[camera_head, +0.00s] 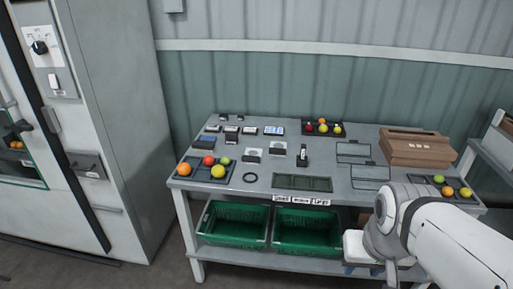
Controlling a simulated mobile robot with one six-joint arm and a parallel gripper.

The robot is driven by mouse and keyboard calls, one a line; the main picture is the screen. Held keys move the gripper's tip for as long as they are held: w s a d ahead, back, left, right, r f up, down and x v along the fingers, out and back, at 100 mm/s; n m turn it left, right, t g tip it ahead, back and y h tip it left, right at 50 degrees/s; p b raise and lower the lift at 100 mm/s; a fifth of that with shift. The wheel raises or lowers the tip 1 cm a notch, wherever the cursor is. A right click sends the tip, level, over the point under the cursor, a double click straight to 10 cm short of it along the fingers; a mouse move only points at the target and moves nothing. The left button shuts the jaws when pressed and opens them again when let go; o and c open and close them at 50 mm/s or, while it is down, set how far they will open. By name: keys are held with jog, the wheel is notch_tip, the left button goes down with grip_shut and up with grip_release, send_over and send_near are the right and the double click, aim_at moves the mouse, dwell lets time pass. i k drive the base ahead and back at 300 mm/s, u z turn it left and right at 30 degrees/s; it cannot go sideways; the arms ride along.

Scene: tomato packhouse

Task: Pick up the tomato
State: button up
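Several round tomato-like fruits rest in three dark trays on the grey table. The left tray (202,178) holds a red one (209,160), an orange one (183,170), a yellow one (218,171) and a small green one (225,160). The back tray (334,134) and the right tray (430,189) hold more in red, orange, yellow and green. My gripper (372,268) is low at the table's front right edge, apart from all the fruits. Its fingers are too unclear to tell open from shut.
Two green crates (235,206) (309,215) stand on the shelf below. A cardboard box (416,146) sits at the back right. Small devices, a black ring (250,178), a dark flat panel (301,182) and size labels (300,200) are on the table. A grey cabinet (115,120) stands left.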

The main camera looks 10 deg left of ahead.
aim_at(226, 161)
jog(key=z, duration=0.05)
jog(key=k, duration=1.05)
jog(key=u, duration=1.1)
jog(key=i, duration=2.95)
jog(key=z, duration=0.8)
jog(key=k, duration=0.65)
jog(key=z, duration=0.3)
